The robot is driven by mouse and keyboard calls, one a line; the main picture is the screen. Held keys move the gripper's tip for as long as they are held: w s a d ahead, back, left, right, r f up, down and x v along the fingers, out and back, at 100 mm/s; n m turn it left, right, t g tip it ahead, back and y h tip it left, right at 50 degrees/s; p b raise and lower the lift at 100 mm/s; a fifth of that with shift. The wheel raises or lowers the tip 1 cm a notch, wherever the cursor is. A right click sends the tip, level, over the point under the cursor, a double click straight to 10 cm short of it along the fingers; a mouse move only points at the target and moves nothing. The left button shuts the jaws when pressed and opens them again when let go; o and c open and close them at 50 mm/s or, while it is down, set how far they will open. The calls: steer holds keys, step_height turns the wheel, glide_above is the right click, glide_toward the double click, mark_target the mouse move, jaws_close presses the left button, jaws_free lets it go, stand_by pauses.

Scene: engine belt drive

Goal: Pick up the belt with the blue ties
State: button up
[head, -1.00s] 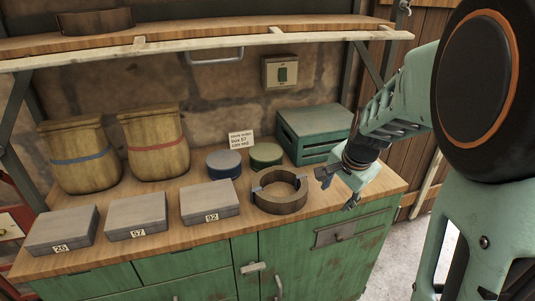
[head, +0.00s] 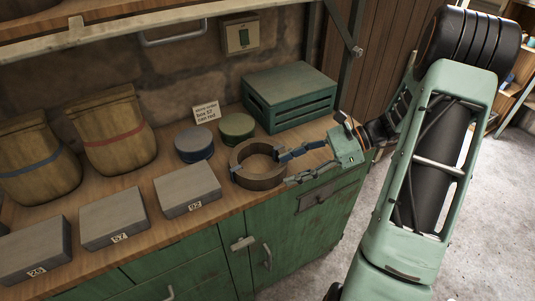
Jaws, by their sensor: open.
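The belt (head: 238,176) is a thick brown ring lying flat on the wooden bench. My gripper (head: 287,167) is open at the belt's right side. One finger reaches to the belt's far right edge and the other to its near right edge. I cannot tell whether either finger touches the belt.
Boxes 92 (head: 188,187), 57 (head: 114,217) and 26 (head: 36,251) stand left of the belt. A blue tin (head: 194,143) and a green tin (head: 237,126) stand behind it. A green crate (head: 290,92) is at the back right. Two sacks stand left. A note (head: 206,111) leans behind the tins.

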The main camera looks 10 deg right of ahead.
mark_target(261, 176)
steer(key=a+f, duration=0.1)
steer(key=w+a+f+m, duration=0.1)
steer(key=shift+w+a+t+y+p, duration=0.1)
steer(key=shift+a+t+y+p, duration=0.2)
steer(key=shift+a, duration=0.1)
steer(key=shift+w+p+x, duration=0.1)
steer(key=shift+p+x, duration=0.15)
steer(key=shift+x, duration=1.3)
steer(key=shift+w+p+x, duration=0.15)
steer(key=shift+p+x, duration=0.05)
steer(key=shift+x, duration=1.4)
steer(key=shift+d, duration=0.1)
jaws_close()
